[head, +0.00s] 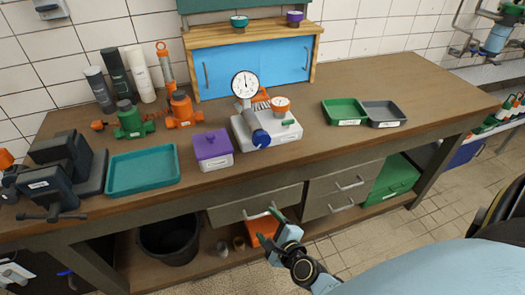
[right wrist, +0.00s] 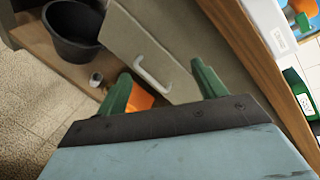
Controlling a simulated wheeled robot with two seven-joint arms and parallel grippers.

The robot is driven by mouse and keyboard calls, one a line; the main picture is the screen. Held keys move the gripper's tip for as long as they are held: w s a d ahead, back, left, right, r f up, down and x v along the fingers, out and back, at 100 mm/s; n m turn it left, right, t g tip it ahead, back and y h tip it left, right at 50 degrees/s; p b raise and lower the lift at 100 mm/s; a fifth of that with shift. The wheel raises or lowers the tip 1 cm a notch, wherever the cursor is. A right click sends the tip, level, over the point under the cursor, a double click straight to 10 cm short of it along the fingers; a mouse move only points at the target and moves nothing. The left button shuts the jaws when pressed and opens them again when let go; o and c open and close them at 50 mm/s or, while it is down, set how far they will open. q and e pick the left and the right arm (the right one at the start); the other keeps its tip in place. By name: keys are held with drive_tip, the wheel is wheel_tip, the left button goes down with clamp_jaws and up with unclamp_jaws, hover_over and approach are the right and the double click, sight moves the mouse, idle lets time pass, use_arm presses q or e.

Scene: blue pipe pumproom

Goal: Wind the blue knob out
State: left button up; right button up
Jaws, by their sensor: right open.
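The blue knob (head: 261,138) sits on the front of a white base unit (head: 283,131) on the workbench. A round white dial gauge (head: 245,85) stands upright on the same unit, beside an orange-and-white round part (head: 280,104). My right gripper (head: 278,217) is low in front of the bench, by a drawer handle, below and apart from the knob. In the right wrist view its green fingers (right wrist: 160,85) are spread, with the drawer handle showing between them. The knob cannot be made out clearly in that view. My left gripper is not in view.
A purple-lidded box (head: 212,150) and a teal tray (head: 143,169) are left of the unit. Green (head: 344,112) and grey (head: 383,114) trays are to its right. A blue-doored cabinet (head: 281,64) stands behind. Drawers (head: 334,183) and a black bucket (head: 169,240) are below the benchtop.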

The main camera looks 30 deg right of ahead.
sight(263, 142)
drive_tip(key=w+d+r+m+t+h, duration=0.1)
drive_tip(key=d+r+m+t+h, duration=0.15)
drive_tip(key=r+m, duration=0.45)
drive_tip(key=w+d+r+m+t+h, duration=0.1)
drive_tip(key=w+d+r+m, duration=0.15)
drive_tip(key=r+m, duration=0.45)
drive_tip(key=w+d, duration=0.1)
drive_tip(key=w, duration=0.2)
drive_tip(key=w+d+r+n, duration=0.1)
drive_tip(key=w, duration=0.3)
drive_tip(key=w+d+r+n+p, duration=0.1)
drive_tip(key=w, duration=0.3)
drive_tip(key=shift+w, duration=0.1)
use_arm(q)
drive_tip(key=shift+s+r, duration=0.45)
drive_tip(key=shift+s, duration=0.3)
use_arm(e)
drive_tip(key=shift+w+d, duration=0.15)
drive_tip(key=shift+w, duration=0.3)
drive_tip(key=shift+r, duration=0.1)
drive_tip(key=c, duration=1)
drive_tip(key=shift+o, duration=0.2)
